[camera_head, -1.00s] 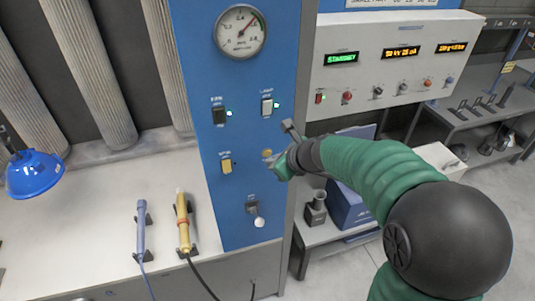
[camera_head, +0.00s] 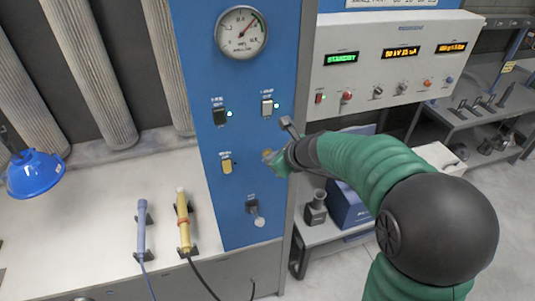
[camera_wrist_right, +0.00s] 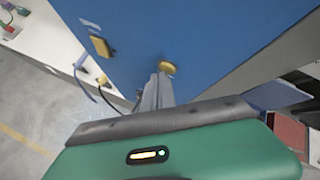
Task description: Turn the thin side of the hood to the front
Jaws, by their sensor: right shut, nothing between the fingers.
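A blue dome-shaped hood (camera_head: 35,174) hangs at the far left of the head view, above the pale bench. Its open rim faces down; I cannot tell which of its sides is thin. My right gripper (camera_head: 271,158) is shut and empty in front of the blue panel, well to the right of the hood. The hood does not show in the wrist view. My left gripper is out of view.
The blue panel (camera_head: 235,205) carries a gauge (camera_head: 241,32), switches and a lower lever (camera_head: 256,213). A blue-grey tool (camera_head: 141,230) and a yellow tool (camera_head: 183,221) rest in holders on the bench (camera_head: 85,220), with cables. A grey control box (camera_head: 410,75) is at the right.

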